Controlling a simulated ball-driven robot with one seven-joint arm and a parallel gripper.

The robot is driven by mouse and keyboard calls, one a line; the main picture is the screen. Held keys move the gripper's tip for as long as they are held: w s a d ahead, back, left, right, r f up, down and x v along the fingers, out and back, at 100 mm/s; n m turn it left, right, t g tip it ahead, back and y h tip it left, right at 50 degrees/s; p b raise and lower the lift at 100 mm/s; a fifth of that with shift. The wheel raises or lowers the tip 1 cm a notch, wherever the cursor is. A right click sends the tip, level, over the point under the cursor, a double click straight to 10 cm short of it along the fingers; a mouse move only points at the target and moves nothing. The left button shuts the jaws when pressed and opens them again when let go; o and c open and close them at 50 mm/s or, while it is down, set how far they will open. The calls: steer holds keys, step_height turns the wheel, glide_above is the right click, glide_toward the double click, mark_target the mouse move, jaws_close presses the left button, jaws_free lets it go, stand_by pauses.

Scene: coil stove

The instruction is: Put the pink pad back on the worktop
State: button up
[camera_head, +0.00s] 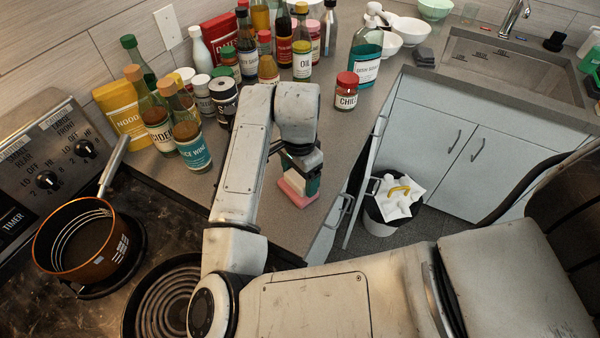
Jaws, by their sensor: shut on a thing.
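The pink pad (296,196) is a small block with a pink lower part and a paler top. My gripper (303,176) points down from the arm and is shut on it. The pad is over the grey worktop (268,218), near its right front edge above the cabinet. I cannot tell whether the pad touches the worktop or hangs just above it. My arm and the gripper hide part of the pad and the worktop to its left.
A chili jar (346,92) stands behind the gripper. Several bottles and jars crowd the back of the worktop. A copper pot (87,240) sits on the stove at left. A cabinet door (366,178) stands open beside a bin (394,202). Bare worktop lies around the pad.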

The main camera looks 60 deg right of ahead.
steer(key=o, duration=0.9)
steer(key=shift+f, duration=0.1)
steer(key=shift+c, duration=0.2)
step_height(320, 180, up, 12)
steer(key=shift+b, duration=0.4)
